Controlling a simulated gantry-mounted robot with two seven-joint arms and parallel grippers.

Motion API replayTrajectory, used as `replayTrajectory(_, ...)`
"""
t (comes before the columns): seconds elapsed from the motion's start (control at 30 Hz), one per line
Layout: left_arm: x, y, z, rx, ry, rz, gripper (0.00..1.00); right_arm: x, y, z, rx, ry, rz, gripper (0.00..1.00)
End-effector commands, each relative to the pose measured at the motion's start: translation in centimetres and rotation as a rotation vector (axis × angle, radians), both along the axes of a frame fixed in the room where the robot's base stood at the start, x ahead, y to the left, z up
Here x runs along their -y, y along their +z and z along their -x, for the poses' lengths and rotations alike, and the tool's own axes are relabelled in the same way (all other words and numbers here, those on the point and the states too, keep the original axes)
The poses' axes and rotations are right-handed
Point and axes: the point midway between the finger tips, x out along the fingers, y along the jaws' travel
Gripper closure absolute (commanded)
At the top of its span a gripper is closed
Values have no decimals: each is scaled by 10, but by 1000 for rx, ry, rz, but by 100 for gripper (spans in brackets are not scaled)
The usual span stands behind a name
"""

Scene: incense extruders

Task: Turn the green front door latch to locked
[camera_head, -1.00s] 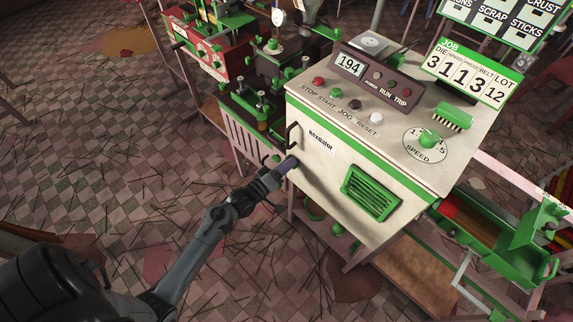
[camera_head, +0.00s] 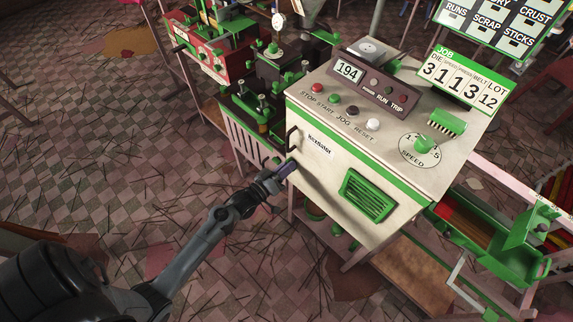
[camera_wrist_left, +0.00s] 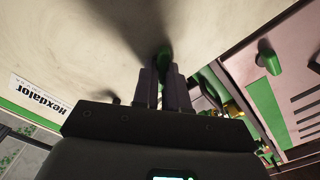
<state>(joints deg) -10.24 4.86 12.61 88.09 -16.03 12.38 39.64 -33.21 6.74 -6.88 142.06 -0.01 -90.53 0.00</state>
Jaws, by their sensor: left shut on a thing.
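The green latch (camera_wrist_left: 164,56) is on the cream front door of the extruder cabinet (camera_head: 325,165), near its left edge. In the left wrist view it stands out from the door between my fingertips. My left gripper (camera_head: 287,168) is at the door below the dark handle (camera_head: 291,138). It also shows in the left wrist view (camera_wrist_left: 163,72), shut on the latch. In the head view the fingers mostly hide the latch, and I cannot read its angle there. My right gripper is not in view.
A green vent (camera_head: 369,195) is on the same door, right of my gripper. The sloped control panel (camera_head: 365,120) above has buttons and a green speed knob (camera_head: 423,144). A green-black machine (camera_head: 250,115) stands close on the left. The floor in front is open, with scattered sticks.

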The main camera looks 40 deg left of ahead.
Motion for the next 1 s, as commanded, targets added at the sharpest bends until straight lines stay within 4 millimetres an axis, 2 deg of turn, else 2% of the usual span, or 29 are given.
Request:
replayTrajectory(0.03, 0, 3, 0, 1, -2, -44, 100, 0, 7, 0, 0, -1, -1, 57)
replayTrajectory(0.4, 1, 3, 0, 27, -1, -398, 100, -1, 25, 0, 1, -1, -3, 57)
replayTrajectory(1.0, 2, 1, 0, 63, -1, -877, 100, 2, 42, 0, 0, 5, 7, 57)
